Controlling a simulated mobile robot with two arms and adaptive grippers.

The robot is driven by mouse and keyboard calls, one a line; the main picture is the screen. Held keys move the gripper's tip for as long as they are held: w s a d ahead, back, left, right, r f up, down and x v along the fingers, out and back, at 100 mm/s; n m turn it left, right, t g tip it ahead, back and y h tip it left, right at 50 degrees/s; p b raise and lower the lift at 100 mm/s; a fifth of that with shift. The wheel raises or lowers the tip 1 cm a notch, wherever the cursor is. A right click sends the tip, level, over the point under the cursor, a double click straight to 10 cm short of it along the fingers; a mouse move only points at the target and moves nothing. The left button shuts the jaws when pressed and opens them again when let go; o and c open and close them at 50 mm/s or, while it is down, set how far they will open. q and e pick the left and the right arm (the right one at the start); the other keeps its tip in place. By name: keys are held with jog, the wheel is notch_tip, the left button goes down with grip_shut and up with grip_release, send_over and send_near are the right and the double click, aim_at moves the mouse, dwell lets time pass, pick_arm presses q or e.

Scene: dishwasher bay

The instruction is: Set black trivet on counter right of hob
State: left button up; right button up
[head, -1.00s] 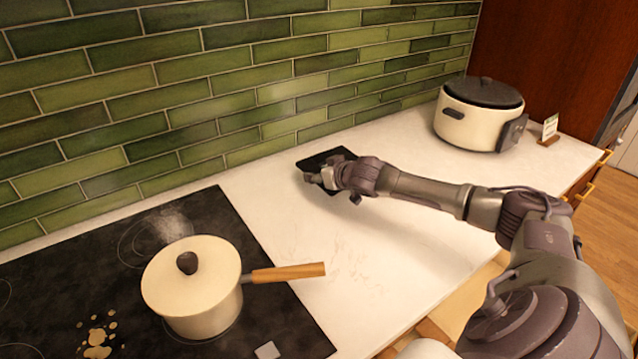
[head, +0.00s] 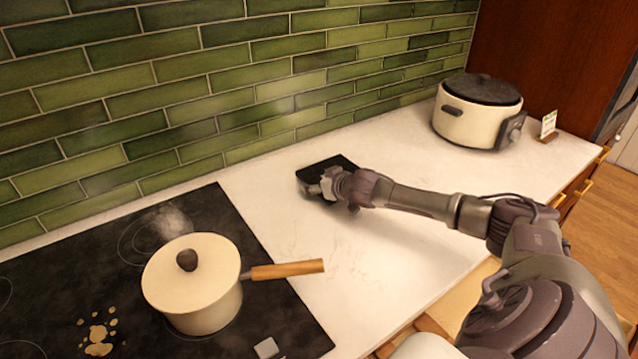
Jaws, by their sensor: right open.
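The black trivet (head: 330,164) is a dark flat square on the white counter (head: 340,240), to the right of the hob (head: 90,255) and close to the tiled wall. It looks flat on the counter, partly hidden by my right gripper. My right gripper (head: 312,186) is open at the trivet's near edge, low over the counter. I cannot tell whether its fingers touch the trivet. My left gripper is not in view.
A cream saucepan (head: 190,280) with a lid stands on the hob, its wooden handle (head: 288,269) reaching over the counter. Spilled spots (head: 98,340) lie on the hob. A cream cooker (head: 478,112) and a small card (head: 548,124) stand at the far right.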

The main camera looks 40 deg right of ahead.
jog(key=shift+s+r, duration=0.1)
jog(key=p+v, duration=0.2)
jog(key=v, duration=0.6)
jog(key=shift+s+r+p, duration=0.15)
jog(key=shift+s+p, duration=0.1)
jog(key=shift+p, duration=0.1)
jog(key=shift+p+v, duration=0.95)
jog(key=shift+p, duration=0.05)
jog(key=shift+s+a+r+p, duration=0.2)
jog(key=shift+s+r+p, duration=0.1)
jog(key=shift+s+p, duration=0.3)
